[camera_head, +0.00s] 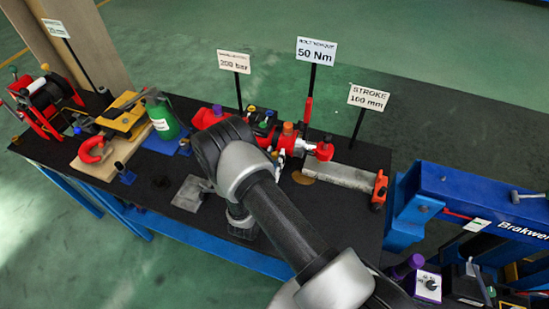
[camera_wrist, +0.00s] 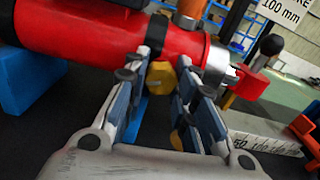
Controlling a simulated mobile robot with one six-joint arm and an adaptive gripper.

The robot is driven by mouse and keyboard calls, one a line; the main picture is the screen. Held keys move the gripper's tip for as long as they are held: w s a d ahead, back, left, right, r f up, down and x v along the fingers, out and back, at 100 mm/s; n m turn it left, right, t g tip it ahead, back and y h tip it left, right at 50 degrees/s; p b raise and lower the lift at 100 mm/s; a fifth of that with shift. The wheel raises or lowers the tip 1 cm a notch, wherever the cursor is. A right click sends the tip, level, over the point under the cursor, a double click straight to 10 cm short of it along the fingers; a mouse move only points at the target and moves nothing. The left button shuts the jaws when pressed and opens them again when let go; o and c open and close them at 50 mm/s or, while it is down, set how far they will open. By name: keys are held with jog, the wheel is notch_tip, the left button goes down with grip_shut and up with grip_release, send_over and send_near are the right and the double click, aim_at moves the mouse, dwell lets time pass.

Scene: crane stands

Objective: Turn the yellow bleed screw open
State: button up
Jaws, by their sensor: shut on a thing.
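The yellow bleed screw (camera_wrist: 161,77) sits on the near side of a red cylinder (camera_wrist: 95,27) in the wrist view. My gripper (camera_wrist: 164,72) is shut on the screw, with one finger on each side of it. The red cylinder lies level, with a silver collar and a red end block at its right. It also shows in the head view (camera_head: 286,143), partly behind my arm. My gripper and the screw are hidden by my arm in the head view. The screw's turn angle cannot be told.
An orange cap (camera_head: 287,128) stands on top of the cylinder. A grey marked bar (camera_head: 340,176) with an orange-red end block (camera_head: 379,188) lies at the right. Signs on thin posts stand behind, including the stroke sign (camera_head: 369,98). A green bottle (camera_head: 160,118) stands farther left.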

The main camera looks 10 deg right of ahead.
jog(key=o, duration=1.1)
jog(key=v, duration=1.2)
